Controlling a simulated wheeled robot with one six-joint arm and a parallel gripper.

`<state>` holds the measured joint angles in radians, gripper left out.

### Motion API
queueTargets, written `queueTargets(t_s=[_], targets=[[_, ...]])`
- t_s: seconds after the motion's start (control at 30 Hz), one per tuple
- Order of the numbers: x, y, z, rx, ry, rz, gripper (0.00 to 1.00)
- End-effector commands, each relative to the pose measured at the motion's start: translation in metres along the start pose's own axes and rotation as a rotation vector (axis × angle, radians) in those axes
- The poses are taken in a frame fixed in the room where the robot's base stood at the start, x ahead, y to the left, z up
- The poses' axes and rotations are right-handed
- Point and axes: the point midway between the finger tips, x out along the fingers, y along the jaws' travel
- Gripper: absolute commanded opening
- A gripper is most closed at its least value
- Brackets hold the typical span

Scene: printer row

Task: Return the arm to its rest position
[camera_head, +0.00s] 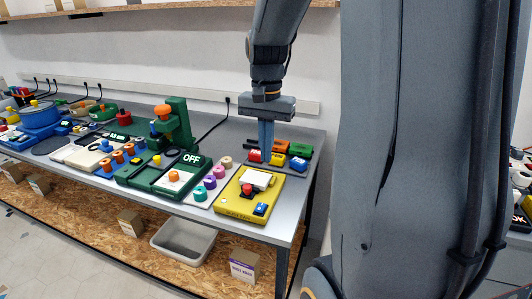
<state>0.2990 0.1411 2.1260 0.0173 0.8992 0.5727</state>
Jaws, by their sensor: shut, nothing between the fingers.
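My gripper (266,152) hangs from my grey arm in the head camera view, pointing down. Its blue-grey fingers are together with nothing seen between them. The fingertips are over the back right part of the table, by a red block (254,156) and behind a yellow device (246,203). I cannot tell whether the tips touch anything. A large grey part of my own body fills the right of the view and hides what is behind it.
The grey table (310,151) carries a row of devices, including a green machine marked OFF (175,148) and a blue one (38,117). Coloured spools (210,182) stand beside the yellow device. A grey bin (184,242) and boxes are on the lower shelf.

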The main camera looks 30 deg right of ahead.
Motion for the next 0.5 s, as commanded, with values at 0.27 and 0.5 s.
queueTargets(t_s=[0.27, 0.5], targets=[[0.000, 0.000, 0.000, 0.000, 0.000, 0.000, 0.00], [0.036, -0.015, 0.056, -0.308, 0.038, -0.014, 0.00]])
